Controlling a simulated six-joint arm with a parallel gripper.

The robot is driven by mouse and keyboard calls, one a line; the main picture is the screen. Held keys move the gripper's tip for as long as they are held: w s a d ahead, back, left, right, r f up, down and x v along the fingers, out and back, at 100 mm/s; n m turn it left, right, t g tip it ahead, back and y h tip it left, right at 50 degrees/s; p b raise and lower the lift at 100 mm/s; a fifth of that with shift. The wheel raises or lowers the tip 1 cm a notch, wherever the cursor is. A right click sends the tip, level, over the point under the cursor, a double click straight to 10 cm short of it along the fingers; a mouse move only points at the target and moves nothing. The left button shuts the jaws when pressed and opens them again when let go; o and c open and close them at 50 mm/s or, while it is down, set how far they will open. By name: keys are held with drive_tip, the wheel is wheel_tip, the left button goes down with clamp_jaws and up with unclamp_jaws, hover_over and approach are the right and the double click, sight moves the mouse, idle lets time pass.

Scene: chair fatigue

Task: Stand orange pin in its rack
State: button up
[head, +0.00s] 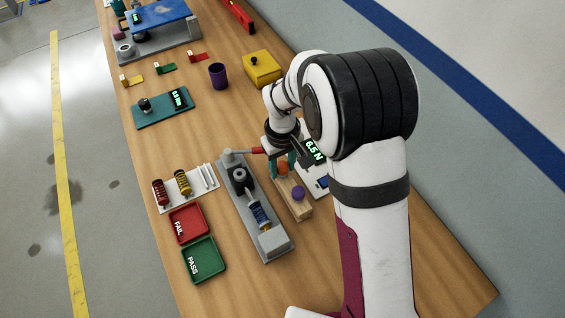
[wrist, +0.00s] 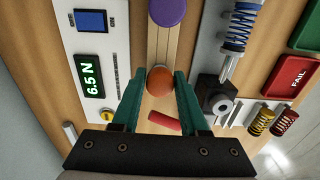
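The orange pin (wrist: 160,82) shows its round orange head between my gripper's teal fingers in the wrist view. My gripper (wrist: 160,76) appears shut on this head, with a fingertip against each side. The pin's shaft is hidden below the head. The wooden rack (head: 305,212) lies beneath my gripper, and its pale strip shows in the wrist view (wrist: 161,45). The orange head lines up over the rack's far part, but I cannot tell whether the shaft is seated. A purple-headed pin (head: 298,193) stands in the rack's near part.
The grey spring tester (head: 238,190) stands left of the rack, its red-ended lever (head: 252,151) close to my gripper. The white unit reading 6.5 N (head: 315,150) is close on the right. Red (head: 188,223) and green (head: 205,260) trays lie farther left.

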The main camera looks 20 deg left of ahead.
drive_tip(key=o, duration=0.4)
wheel_tip(320, 180, up, 16)
drive_tip(key=shift+f, duration=0.1)
idle(0.5)
drive_tip(key=s+d+r+m+y, duration=0.1)
drive_tip(key=s+d+r+m, duration=0.2)
drive_tip(key=s+d+m, duration=0.95)
drive_tip(key=shift+m+y, duration=0.4)
drive_tip(key=shift+m, duration=0.55)
drive_tip(key=s+d+f, duration=0.1)
drive_tip(key=s, duration=0.2)
drive_tip(key=s+d+f, duration=0.1)
drive_tip(key=s+d, duration=0.1)
drive_tip(key=s, duration=0.1)
drive_tip(key=s+d+f, duration=0.1)
drive_tip(key=s+d, duration=0.1)
drive_tip(key=s, duration=0.1)
drive_tip(key=shift+s+d, duration=0.25)
